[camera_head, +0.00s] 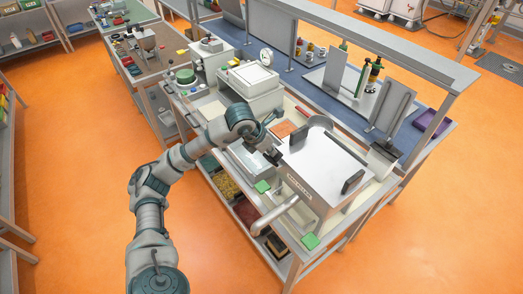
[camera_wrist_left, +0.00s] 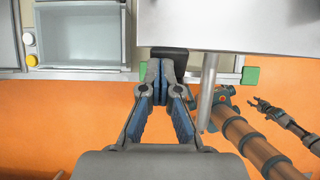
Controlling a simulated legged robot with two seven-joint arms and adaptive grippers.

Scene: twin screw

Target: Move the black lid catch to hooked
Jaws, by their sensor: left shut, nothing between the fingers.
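A black piece (camera_wrist_left: 170,53), apparently the lid catch, sits at the edge of the large pale box (camera_head: 308,165) in the left wrist view. My left gripper (camera_wrist_left: 160,66) is shut and empty. Its blue-grey fingertips are right at the black piece; I cannot tell whether they touch it. In the head view my left gripper (camera_head: 273,155) is at the left side of the box, and the catch cannot be told apart from it there. Whether the catch is hooked cannot be made out. What looks like my right gripper (camera_wrist_left: 262,104) shows small at the right of the wrist view.
A grey bar handle (camera_head: 275,216) sticks out in front and shows beside my gripper in the wrist view (camera_wrist_left: 208,92). A metal tray (camera_wrist_left: 80,33) lies left of the box. Green pads (camera_head: 262,187) mark the bench edge.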

